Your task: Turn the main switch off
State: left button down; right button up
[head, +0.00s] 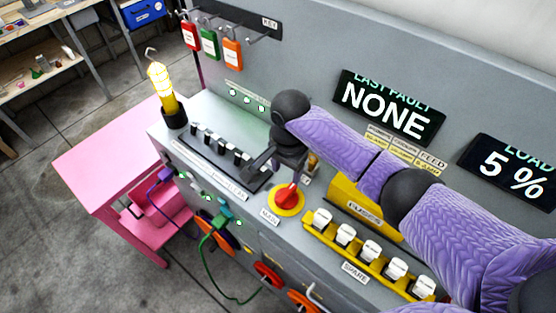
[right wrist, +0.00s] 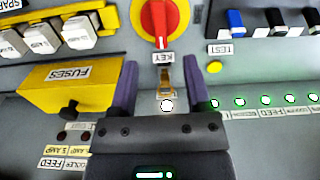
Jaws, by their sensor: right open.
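The main switch is a red knob on a yellow disc (head: 287,199), above a label reading MAIN on the console. It also shows at the top of the right wrist view (right wrist: 160,20), with its red handle pointing down the picture. My right gripper (head: 284,166) is over the console, just behind the switch in the head view. In the right wrist view the right gripper (right wrist: 165,88) is open, with its fingers apart and short of the knob. A brass key (right wrist: 165,78) sits between them, by a label reading KEY; I cannot tell whether they touch it. My left gripper is not in view.
A yellow fuse box (head: 362,203) and a row of white spare fuses (head: 371,250) lie right of the switch. Black toggle switches (head: 222,148) line the left.

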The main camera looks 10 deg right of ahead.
aim_at(287, 192)
jog(key=shift+w+d, duration=0.25)
jog(key=shift+w, duration=0.4)
jog(key=f, duration=0.1)
jog(key=s+f+b, duration=0.1)
jog(key=f, duration=0.1)
jog(key=f+b, duration=0.1)
jog(key=f, duration=0.1)
jog(key=shift+s+f, duration=0.15)
jog(key=shift+s, duration=0.1)
jog(key=f+b, duration=0.1)
jog(key=f, duration=0.2)
jog(key=shift+w+f+b, duration=0.1)
jog(key=shift+w+b, duration=0.1)
jog(key=shift+b, duration=0.15)
jog(key=shift+f, duration=0.3)
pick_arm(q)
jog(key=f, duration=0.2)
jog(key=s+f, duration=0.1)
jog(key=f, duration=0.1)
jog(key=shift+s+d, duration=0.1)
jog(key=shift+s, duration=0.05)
pick_arm(e)
jog(key=shift+c, duration=0.7)
grip_shut()
